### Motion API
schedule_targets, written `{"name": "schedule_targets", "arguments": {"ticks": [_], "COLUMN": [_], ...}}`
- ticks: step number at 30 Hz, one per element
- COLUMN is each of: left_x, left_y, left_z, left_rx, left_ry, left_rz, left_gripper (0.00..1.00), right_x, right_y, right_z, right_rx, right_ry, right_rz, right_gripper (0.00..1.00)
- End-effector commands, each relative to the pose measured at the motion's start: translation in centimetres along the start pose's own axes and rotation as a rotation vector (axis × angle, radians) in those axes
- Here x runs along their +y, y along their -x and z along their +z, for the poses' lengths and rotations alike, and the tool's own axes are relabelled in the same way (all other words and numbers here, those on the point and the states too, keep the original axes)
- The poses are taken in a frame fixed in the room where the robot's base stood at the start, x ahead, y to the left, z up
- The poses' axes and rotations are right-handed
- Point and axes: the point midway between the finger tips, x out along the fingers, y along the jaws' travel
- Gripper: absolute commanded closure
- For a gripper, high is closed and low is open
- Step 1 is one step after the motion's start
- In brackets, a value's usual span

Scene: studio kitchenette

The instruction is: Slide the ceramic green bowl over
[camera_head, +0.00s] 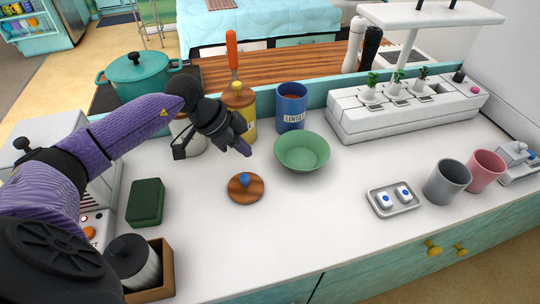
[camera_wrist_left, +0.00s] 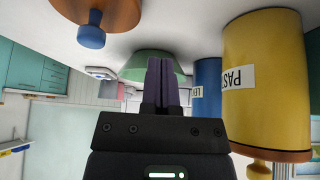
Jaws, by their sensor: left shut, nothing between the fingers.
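The green bowl (camera_head: 302,152) stands upright on the white counter (camera_head: 330,235), near the middle of the head view. My left gripper (camera_head: 243,149) is shut and empty, a little above the counter and to the left of the bowl, with a visible gap between them in the head view. In the left wrist view the bowl (camera_wrist_left: 148,64) appears beyond the shut fingers (camera_wrist_left: 162,72), which hide part of it. My right gripper is in neither view.
A wooden lid with a blue knob (camera_head: 245,187) lies in front of the gripper. A blue canister (camera_head: 291,108) and a yellow canister (camera_head: 240,108) stand behind. A small tray (camera_head: 394,212) and two cups (camera_head: 447,181) are to the right. The counter before the bowl is clear.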

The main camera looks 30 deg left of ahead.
Motion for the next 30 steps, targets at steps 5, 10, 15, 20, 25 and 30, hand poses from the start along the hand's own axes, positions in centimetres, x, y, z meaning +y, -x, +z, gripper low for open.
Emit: {"name": "schedule_targets", "arguments": {"ticks": [5,10,15,20,25,30], "left_x": [0.0,0.0,0.0,0.0,0.0,0.0], "left_y": [-4.4,-5.8,-6.2,-6.2,-6.2,-6.3], "left_z": [0.2,-2.1,-3.3,-3.4,-3.4,-4.8], "left_rx": [0.000,0.002,0.000,-0.002,-0.002,0.002], "left_ry": [0.001,-0.002,-0.001,-0.001,-0.001,-0.001], "left_rz": [0.002,0.000,-0.001,-0.001,-0.001,0.000], "left_gripper": [1.00,1.00,1.00,1.00,1.00,1.00], "right_x": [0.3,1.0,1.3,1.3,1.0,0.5], "right_y": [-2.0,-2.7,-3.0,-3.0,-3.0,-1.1], "right_z": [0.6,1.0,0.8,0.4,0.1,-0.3], "right_rx": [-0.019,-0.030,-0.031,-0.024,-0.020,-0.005], "right_ry": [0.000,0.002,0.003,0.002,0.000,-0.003], "right_rz": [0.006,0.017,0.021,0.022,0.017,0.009], "right_gripper": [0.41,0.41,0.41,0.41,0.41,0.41]}}
